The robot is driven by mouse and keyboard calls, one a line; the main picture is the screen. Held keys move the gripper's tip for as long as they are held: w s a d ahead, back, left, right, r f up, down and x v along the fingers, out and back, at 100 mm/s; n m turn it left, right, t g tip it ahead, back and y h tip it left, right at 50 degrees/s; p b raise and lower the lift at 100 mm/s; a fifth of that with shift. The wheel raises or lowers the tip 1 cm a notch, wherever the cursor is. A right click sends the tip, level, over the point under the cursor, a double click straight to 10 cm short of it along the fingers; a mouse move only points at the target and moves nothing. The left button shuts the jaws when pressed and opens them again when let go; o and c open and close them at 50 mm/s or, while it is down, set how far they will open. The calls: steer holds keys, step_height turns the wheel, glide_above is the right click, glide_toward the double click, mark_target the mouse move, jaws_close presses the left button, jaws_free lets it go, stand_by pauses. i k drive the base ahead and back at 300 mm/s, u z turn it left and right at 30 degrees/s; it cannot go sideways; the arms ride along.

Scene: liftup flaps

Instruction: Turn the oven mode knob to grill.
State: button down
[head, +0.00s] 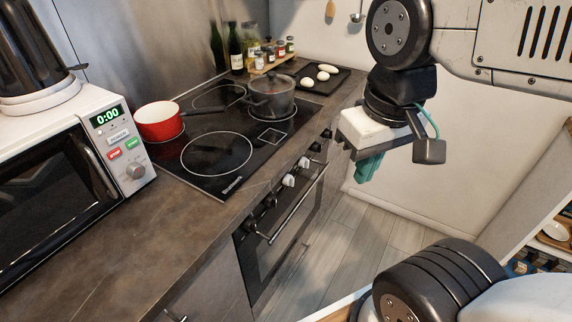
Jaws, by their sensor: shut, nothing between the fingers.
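The oven (288,240) is built into the counter front, below the black cooktop. A row of knobs runs along its front panel, some dark and two pale: a nearer pale knob (289,181) and a farther pale knob (303,163). Their markings are too small to read, so I cannot tell which one is the mode knob or where it points. My gripper (366,172) hangs to the right of the panel, with its teal fingers pointing down. It is shut and empty, apart from the knobs. The white gripper body partly hides the fingers.
The oven handle (298,208) sticks out below the knobs. On the cooktop (217,153) stand a red pan (159,121) and a lidded pot (271,97). A microwave (70,160) is at left. Open floor (350,235) lies in front of the oven; shelves (530,200) stand right.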

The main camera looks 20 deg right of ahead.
mark_target(288, 180)
steer(key=z, duration=2.05)
steer(key=k, duration=0.95)
steer(key=u, duration=1.9)
